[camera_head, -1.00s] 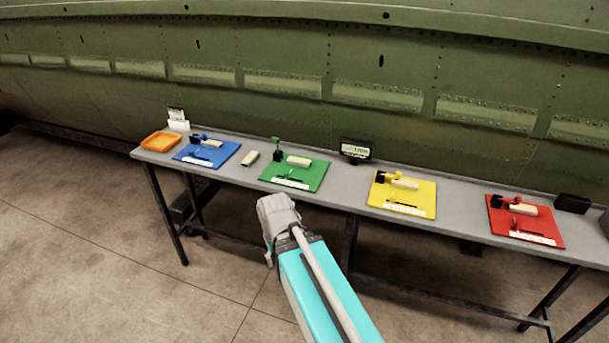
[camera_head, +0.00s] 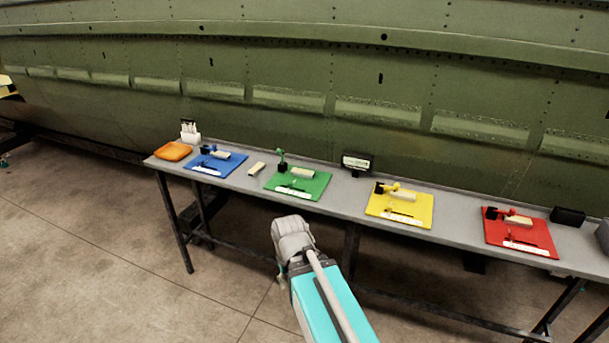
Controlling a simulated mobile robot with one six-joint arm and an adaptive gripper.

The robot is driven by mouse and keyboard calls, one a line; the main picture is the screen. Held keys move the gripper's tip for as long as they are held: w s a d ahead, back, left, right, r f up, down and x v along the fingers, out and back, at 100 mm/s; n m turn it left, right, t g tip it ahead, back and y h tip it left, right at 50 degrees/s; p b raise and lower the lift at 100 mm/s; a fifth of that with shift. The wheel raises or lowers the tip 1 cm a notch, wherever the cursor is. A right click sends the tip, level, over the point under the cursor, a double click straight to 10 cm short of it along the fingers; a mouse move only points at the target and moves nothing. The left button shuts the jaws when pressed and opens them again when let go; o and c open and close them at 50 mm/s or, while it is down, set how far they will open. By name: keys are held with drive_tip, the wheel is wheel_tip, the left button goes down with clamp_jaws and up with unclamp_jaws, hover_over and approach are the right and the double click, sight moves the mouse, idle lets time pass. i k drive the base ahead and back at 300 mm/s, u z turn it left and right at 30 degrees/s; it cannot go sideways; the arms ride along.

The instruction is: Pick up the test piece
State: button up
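A small beige block (camera_head: 257,169), which may be the test piece, lies loose on the grey table between the blue and green mats. Similar beige blocks sit on the blue mat (camera_head: 231,172), green mat (camera_head: 318,184), yellow mat (camera_head: 424,213) and red mat (camera_head: 544,240), each beside a small clamp-like tool. My arm shows at the lower middle, its grey joint in front of the table's near edge, apart from the loose block. My gripper cannot be made out; it seems hidden behind or below the arm.
The long grey table (camera_head: 340,198) stands before a green fuselage wall (camera_head: 300,70). An orange tray (camera_head: 172,151) and a white holder (camera_head: 190,133) stand at its left end. A small display (camera_head: 356,163) stands behind the mats. Black items (camera_head: 568,216) are at the right. The left floor is open.

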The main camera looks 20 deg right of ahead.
sight(296, 171)
drive_tip(key=z, duration=0.35)
drive_tip(key=i, duration=1)
drive_tip(key=u, duration=0.65)
drive_tip(key=k, duration=0.55)
